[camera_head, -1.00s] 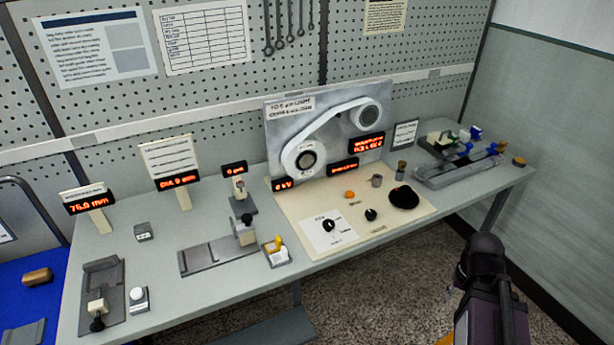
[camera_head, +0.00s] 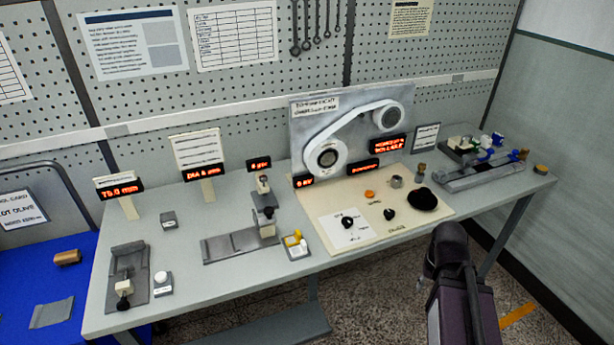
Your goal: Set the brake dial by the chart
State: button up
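A black dial (camera_head: 347,222) sits on a white marked card on the cream panel (camera_head: 325,236) of the bench. A second small black knob (camera_head: 389,214) is to its right. The labels are too small to read, so I cannot tell which is the brake dial. A ruled chart (camera_head: 233,35) hangs on the pegboard; a lined card (camera_head: 198,151) stands on the bench at the left. Their text is unreadable. My dark arm shows at the lower right, in front of the bench. My gripper's fingers do not show.
Behind the panel stands a grey board (camera_head: 305,133) with a white belt around two round wheels. Several red displays, a grey slide fixture (camera_head: 228,245) and a small tray (camera_head: 296,252) crowd the bench. A black rounded object (camera_head: 423,199) lies right of the knobs. Blue surface at left.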

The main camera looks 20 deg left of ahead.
aim_at(347, 221)
jog(key=u, duration=0.65)
jog(key=k, duration=0.6)
jog(key=i, duration=0.6)
jog(key=u, duration=0.05)
